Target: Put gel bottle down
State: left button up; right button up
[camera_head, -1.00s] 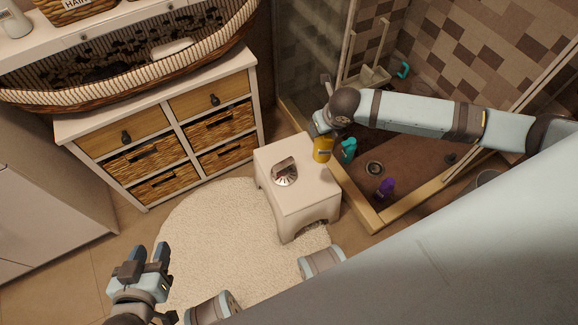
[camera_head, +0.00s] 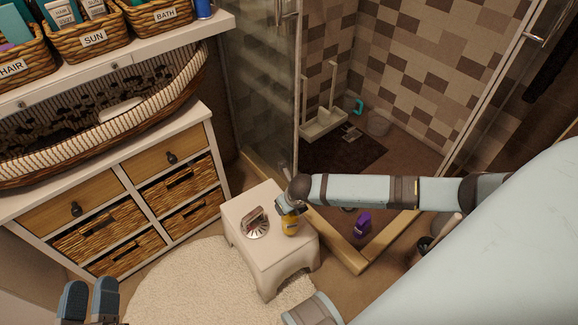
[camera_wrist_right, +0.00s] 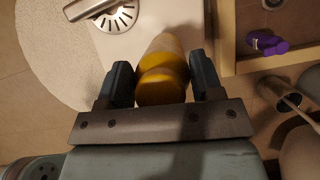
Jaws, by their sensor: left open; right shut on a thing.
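The gel bottle (camera_head: 290,226) is yellow-orange and roughly upright at the right side of the white stool's top (camera_head: 272,248). My right gripper (camera_head: 291,208) is shut on its upper part from above. The right wrist view shows the bottle (camera_wrist_right: 162,78) between the two fingers of the right gripper (camera_wrist_right: 161,84). I cannot tell whether its base touches the stool. A silver shower head or drain-like metal piece (camera_head: 255,224) lies on the stool left of the bottle. My left gripper (camera_head: 89,302) is open and empty at the lower left, over the floor.
A purple bottle (camera_head: 362,222) stands on the shower floor, right of the stool. A wooden shower sill (camera_head: 350,258) runs beside the stool. A white dresser with wicker drawers (camera_head: 165,190) stands at the left. A round cream rug (camera_head: 175,284) lies in front.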

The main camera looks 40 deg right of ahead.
pick_arm(q)
jog(key=shift+d+r+h, duration=0.25)
jog(key=shift+r+h, duration=0.05)
jog(key=shift+h, duration=0.1)
pick_arm(e)
notch_tip(320, 180, down, 3)
jog(key=shift+r, duration=0.2)
jog(key=shift+f, duration=0.15)
jog(key=o, duration=1.3)
jog(key=p+v, duration=0.1)
jog(key=v, duration=0.2)
jog(key=shift+w, duration=0.1)
pick_arm(q)
notch_tip(320, 180, down, 7)
jog(key=a+g+y+p, duration=0.2)
jog(key=g+y+p, duration=0.1)
jog(key=shift+a, duration=0.4)
pick_arm(e)
jog(key=v, duration=0.9)
